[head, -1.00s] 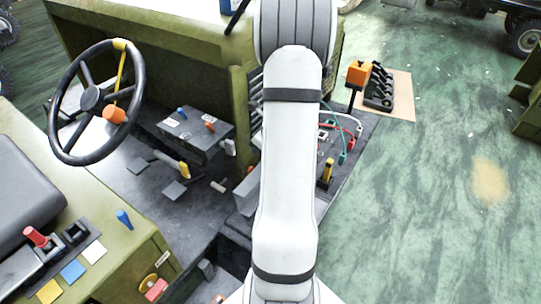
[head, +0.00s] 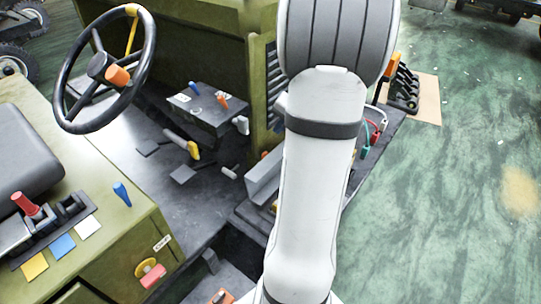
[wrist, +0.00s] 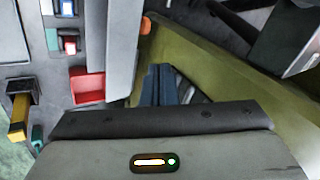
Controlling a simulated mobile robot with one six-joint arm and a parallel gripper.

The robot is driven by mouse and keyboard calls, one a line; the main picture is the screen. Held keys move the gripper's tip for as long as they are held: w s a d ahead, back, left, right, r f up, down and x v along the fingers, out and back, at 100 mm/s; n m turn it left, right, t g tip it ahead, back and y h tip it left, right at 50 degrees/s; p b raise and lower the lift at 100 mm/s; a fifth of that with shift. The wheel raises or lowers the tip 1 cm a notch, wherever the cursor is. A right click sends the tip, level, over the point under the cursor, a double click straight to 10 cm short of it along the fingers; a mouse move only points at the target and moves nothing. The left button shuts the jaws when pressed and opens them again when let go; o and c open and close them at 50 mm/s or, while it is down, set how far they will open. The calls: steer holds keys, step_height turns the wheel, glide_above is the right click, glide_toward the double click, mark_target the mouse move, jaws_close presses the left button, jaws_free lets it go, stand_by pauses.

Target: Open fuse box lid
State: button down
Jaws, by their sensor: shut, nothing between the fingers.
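My gripper (wrist: 163,72) shows in the wrist view as two dark fingers close together, shut and empty. They point towards an olive-green panel. In the head view my arm hides the gripper. A grey angled box or cover (head: 266,178) stands just left of my arm in the head view. A long grey slab (wrist: 122,45) lies left of the fingers in the wrist view, apart from them. Either may belong to the fuse box; I cannot tell for sure which part is the lid. No lid is clearly seen open.
A red open bin (wrist: 87,86), a yellow-handled lever (wrist: 18,118) and switches (wrist: 67,42) sit left in the wrist view. The olive panel (wrist: 205,70) is close on the right. The head view shows a steering wheel (head: 66,98), a seat (head: 25,150) and open green floor (head: 440,220).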

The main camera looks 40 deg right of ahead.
steer(key=n, duration=0.2)
steer(key=n+b, duration=0.1)
steer(key=s+n+b, duration=0.1)
steer(key=n, duration=0.1)
steer(key=shift+a+f+n, duration=0.15)
steer(key=shift+f+n, duration=0.1)
steer(key=shift+n, duration=0.05)
steer(key=n, duration=0.1)
steer(key=n+b, duration=0.1)
steer(key=shift+s+n, duration=0.3)
steer(key=shift+s, duration=0.05)
steer(key=w+f+n, duration=0.1)
steer(key=f+n, duration=0.1)
steer(key=w+a+f+n, duration=0.1)
steer(key=f+n, duration=0.1)
steer(key=f, duration=0.1)
steer(key=w+f+n, duration=0.1)
steer(key=f+n, duration=0.1)
steer(key=f, duration=0.1)
steer(key=shift+w+a+b, duration=0.35)
steer(key=shift+w+a, duration=0.05)
steer(key=shift+b, duration=0.35)
